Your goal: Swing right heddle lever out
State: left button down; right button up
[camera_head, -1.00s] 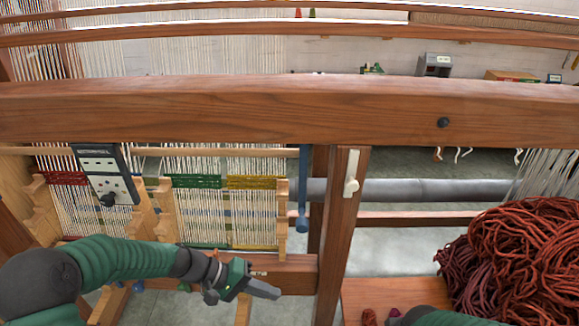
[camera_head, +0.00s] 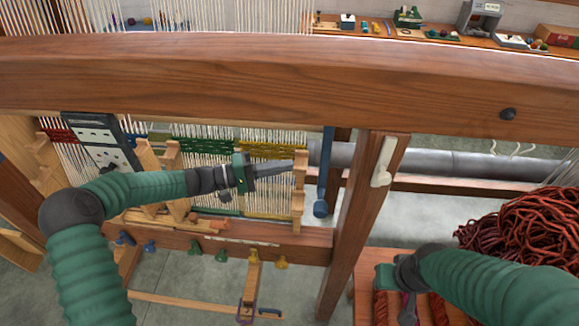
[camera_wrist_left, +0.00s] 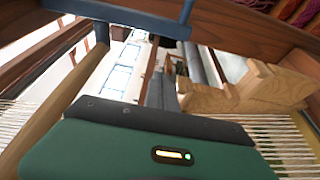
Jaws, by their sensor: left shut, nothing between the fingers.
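The right heddle lever looks to be the blue upright bar (camera_head: 325,172) with a rounded lower end, hanging just right of the heddle frames in the head view. A blue bar (camera_wrist_left: 125,14), probably the same lever, crosses the top of the left wrist view. My left gripper (camera_head: 288,168) is shut and empty. Its tips point right, in front of the yellow heddles, a short gap left of the lever. My right gripper (camera_head: 398,285) is low at the right, by red skeins; its fingers are too unclear to judge.
The wooden post (camera_head: 362,215) with a white catch stands right of the lever. A thick beam (camera_head: 270,78) crosses above. Wooden heddle frames (camera_head: 298,190) stand beside my left gripper. A heap of red wool (camera_head: 525,225) lies at right. Colored knobs (camera_head: 195,248) sit below the frames.

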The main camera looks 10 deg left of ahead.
pick_arm(q)
jog(key=s+d+p, duration=0.1)
jog(key=d+p, duration=0.4)
jog(key=d, duration=0.2)
jog(key=shift+s, duration=0.4)
